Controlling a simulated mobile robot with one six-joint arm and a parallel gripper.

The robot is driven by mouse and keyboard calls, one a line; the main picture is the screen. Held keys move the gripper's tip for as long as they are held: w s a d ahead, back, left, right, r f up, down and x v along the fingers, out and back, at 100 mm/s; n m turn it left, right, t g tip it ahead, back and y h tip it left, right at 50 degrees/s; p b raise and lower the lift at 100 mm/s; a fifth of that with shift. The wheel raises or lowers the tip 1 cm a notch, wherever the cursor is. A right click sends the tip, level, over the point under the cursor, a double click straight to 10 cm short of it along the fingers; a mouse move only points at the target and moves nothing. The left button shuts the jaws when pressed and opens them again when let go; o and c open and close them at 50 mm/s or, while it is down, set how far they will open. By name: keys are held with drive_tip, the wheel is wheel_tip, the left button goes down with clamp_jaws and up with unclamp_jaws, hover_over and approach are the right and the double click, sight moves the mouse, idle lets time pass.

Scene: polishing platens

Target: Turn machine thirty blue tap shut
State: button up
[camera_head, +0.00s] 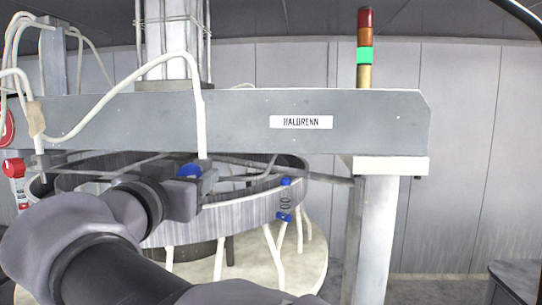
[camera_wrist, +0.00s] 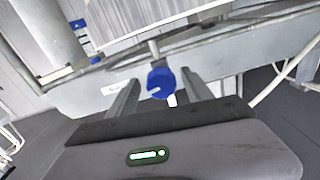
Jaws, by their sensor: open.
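A round blue tap knob (camera_wrist: 160,82) with a pale mark on its face shows in the wrist view, in line with the gap between my fingers. My gripper (camera_wrist: 163,88) is open, with one finger on each side of the knob in that picture. I cannot tell whether the fingers touch it. In the head view a blue knob (camera_head: 189,170) shows right beside my gripper (camera_head: 200,178), partly covered by it. Two more blue taps, an upper one (camera_head: 285,181) and a lower one (camera_head: 284,217), sit on the grey ring's right side. No number thirty is readable.
A grey beam (camera_head: 240,108) labelled HALBRENN (camera_head: 301,122) crosses above my arm, with pale hoses at its left. A post (camera_head: 372,235) with a lit green signal lamp (camera_head: 364,55) stands right.

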drive_tip(key=shift+w, duration=0.25)
drive_tip(key=shift+s+a, duration=0.15)
drive_tip(key=shift+s, duration=0.35)
drive_tip(key=shift+w, duration=0.1)
clamp_jaws()
